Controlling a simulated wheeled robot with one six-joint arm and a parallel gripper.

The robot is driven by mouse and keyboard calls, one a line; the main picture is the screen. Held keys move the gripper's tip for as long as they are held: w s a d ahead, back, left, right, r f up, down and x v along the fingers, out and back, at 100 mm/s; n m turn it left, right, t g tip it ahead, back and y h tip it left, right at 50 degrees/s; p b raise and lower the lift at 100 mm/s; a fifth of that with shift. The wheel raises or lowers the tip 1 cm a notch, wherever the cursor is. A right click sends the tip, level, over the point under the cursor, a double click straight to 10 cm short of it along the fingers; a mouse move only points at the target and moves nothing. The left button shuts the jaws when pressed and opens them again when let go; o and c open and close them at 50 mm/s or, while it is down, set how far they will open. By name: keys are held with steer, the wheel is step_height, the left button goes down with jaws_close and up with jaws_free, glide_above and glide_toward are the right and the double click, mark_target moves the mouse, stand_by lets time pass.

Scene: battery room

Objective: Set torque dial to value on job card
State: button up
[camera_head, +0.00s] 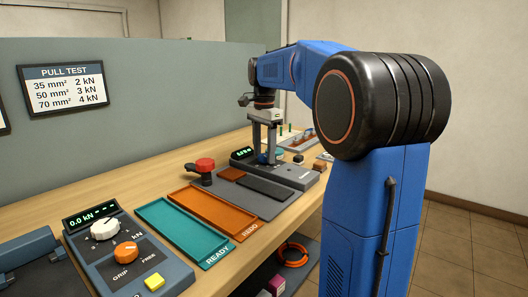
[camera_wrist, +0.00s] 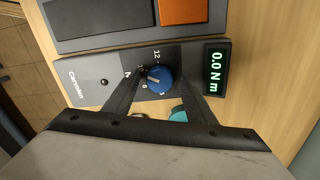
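The blue torque dial (camera_wrist: 159,79) sits on a grey tester (camera_wrist: 96,78) and has a pale pointer line and printed numbers around it, among them 12 and 8. Its green display (camera_wrist: 215,70) reads 0.0 N m. My gripper (camera_wrist: 157,72) points down at the dial, one finger on each side of it. I cannot tell whether the fingers touch it. In the head view my gripper (camera_head: 264,156) stands over the tester at the back of the bench. A PULL TEST card (camera_head: 65,86) hangs on the partition; no torque card is readable.
A pull tester (camera_head: 127,262) with a white dial stands front left. A teal READY tray (camera_head: 180,232), an orange REDO tray (camera_head: 216,212) and a red-topped object (camera_head: 205,166) lie between. A teal round part (camera_wrist: 179,114) is near my fingers.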

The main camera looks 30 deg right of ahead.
mark_target(264, 155)
steer(key=shift+r, duration=0.1)
step_height(264, 155, up, 17)
stand_by(0.7)
steer(key=shift+r, duration=0.1)
